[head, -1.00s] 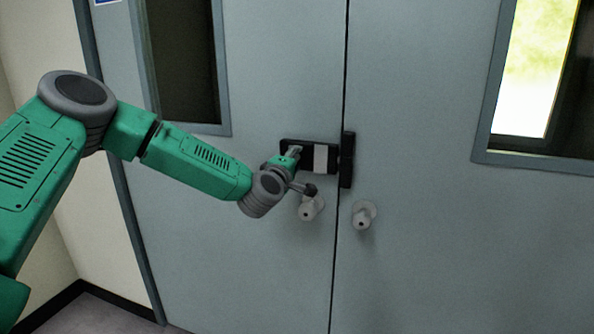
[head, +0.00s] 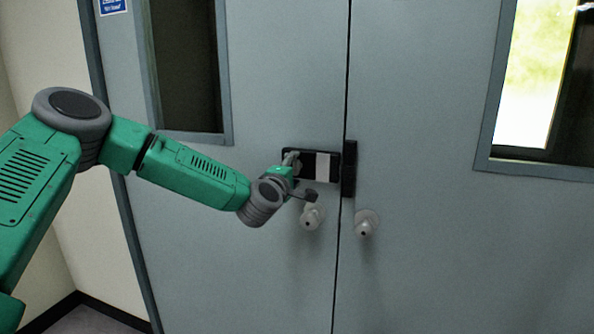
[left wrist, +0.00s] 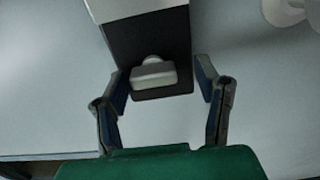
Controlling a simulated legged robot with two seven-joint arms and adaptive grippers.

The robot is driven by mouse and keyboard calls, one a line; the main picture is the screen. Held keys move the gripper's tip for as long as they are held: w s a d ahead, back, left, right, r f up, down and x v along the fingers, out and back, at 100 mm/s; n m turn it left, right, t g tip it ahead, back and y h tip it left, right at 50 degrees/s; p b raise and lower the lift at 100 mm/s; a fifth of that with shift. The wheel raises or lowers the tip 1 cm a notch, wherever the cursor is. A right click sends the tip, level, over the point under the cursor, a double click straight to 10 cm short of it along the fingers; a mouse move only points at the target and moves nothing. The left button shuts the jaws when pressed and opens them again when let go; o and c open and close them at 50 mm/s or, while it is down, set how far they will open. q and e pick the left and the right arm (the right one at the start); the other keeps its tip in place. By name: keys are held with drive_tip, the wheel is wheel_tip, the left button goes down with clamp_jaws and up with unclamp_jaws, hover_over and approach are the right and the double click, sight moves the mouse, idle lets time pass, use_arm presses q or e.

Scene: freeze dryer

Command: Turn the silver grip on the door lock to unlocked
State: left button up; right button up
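The door lock (head: 323,167) is a black box with a pale band on the left door leaf, beside the door gap. In the left wrist view its black plate (left wrist: 165,40) has a small silver grip (left wrist: 153,73) near one end. My left gripper (head: 291,160) is at the left end of the lock in the head view. In the left wrist view my left gripper (left wrist: 163,82) is open, with one finger on each side of the silver grip. A gap shows between the grip and both fingers. My right gripper is out of view.
Two round door knobs sit below the lock, a left one (head: 311,217) and a right one (head: 366,223). A black catch (head: 349,168) is on the right leaf. Both door leaves have windows. The door face around the lock is otherwise clear.

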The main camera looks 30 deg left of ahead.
use_arm(q)
drive_tip(key=shift+a, duration=0.15)
drive_tip(key=shift+s+d, duration=0.2)
drive_tip(key=v, duration=1.1)
drive_tip(key=shift+s+a, duration=0.2)
drive_tip(key=shift+d+f, duration=0.1)
